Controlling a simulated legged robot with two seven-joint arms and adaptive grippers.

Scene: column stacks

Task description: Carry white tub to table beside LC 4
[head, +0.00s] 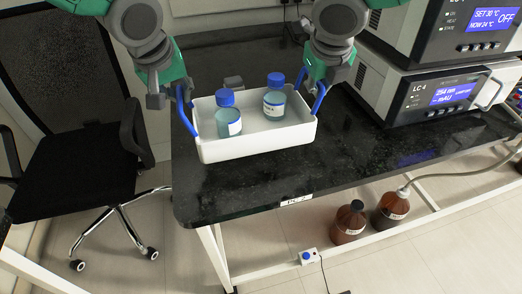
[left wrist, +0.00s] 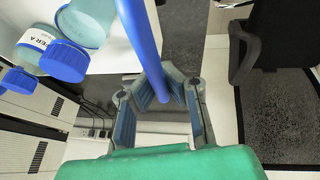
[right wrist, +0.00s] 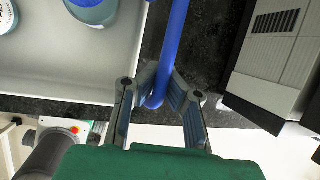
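The white tub (head: 258,150) is over the left end of the dark table, beside the LC 4 unit (head: 432,94). It looks level; I cannot tell whether its base touches the tabletop. Two blue-capped bottles (head: 228,118) (head: 274,97) stand inside it.
The dark tabletop (head: 350,150) is clear between the tub and LC 4. A black office chair (head: 85,165) stands left of the table. Brown bottles (head: 349,222) stand on the floor under the front edge. A second instrument (head: 450,30) is stacked on LC 4.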

